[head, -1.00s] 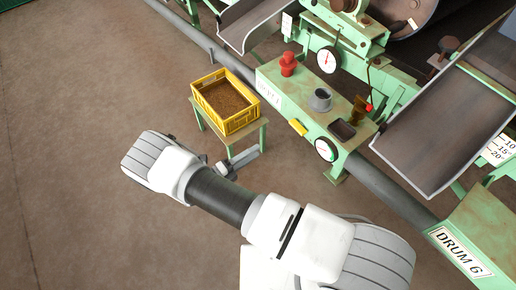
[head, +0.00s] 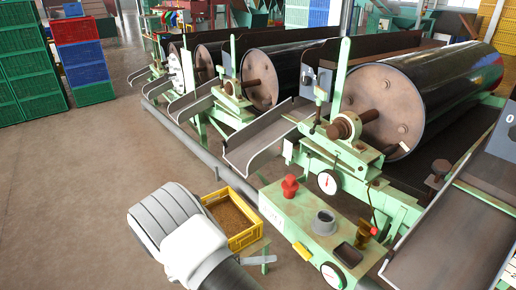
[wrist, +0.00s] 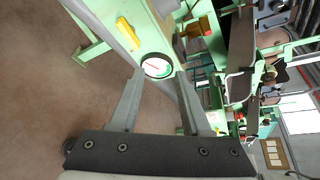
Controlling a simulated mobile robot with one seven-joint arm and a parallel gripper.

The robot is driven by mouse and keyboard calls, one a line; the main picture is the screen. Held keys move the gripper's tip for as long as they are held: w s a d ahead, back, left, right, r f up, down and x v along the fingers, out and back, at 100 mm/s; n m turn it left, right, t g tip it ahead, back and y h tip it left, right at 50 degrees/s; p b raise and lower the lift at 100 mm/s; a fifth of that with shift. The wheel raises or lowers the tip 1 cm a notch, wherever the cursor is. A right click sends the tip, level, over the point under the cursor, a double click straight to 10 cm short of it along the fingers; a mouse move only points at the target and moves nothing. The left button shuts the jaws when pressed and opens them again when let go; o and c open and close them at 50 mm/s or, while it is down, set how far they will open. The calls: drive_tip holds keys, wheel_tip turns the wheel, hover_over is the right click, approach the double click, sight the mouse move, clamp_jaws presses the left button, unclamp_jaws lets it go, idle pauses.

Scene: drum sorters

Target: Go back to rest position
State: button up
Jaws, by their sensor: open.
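My gripper (wrist: 158,100) shows in the wrist view with its two grey fingers spread wide and nothing between them. Beyond the fingertips is a round white dial (wrist: 156,66) on the green machine frame. In the head view my white arm rises from the bottom edge left of the green bench; the gripper fingers are mostly hidden behind it, near the yellow crate.
A yellow crate (head: 246,238) of brown grain stands on a small green stand. The green bench (head: 291,221) beside it holds a red knob piece (head: 290,187), a grey cup (head: 324,223) and a dark tray (head: 347,255). Drum machines (head: 382,100) line the right. Open floor (head: 70,190) lies left.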

drive_tip(key=s+d+r+m+g+y, duration=0.2)
drive_tip(key=d+r+m+g+y, duration=0.15)
drive_tip(key=r+m, duration=0.55)
drive_tip(key=s+d+r+m+g+y, duration=0.25)
drive_tip(key=d+r+m+y, duration=0.2)
drive_tip(key=r+m, duration=0.4)
drive_tip(key=s+d+r+m+t+y, duration=0.2)
drive_tip(key=s+r+m+t+y, duration=0.15)
drive_tip(key=s+r+m, duration=0.4)
drive_tip(key=s+d+r+m+t+y, duration=0.3)
drive_tip(key=s+r+m+t, duration=0.1)
drive_tip(key=s+r+m, duration=0.3)
wheel_tip(320, 180, up, 21)
drive_tip(key=w+m+p, duration=0.1)
drive_tip(key=p, duration=1.9)
drive_tip(key=shift+a+f, duration=0.2)
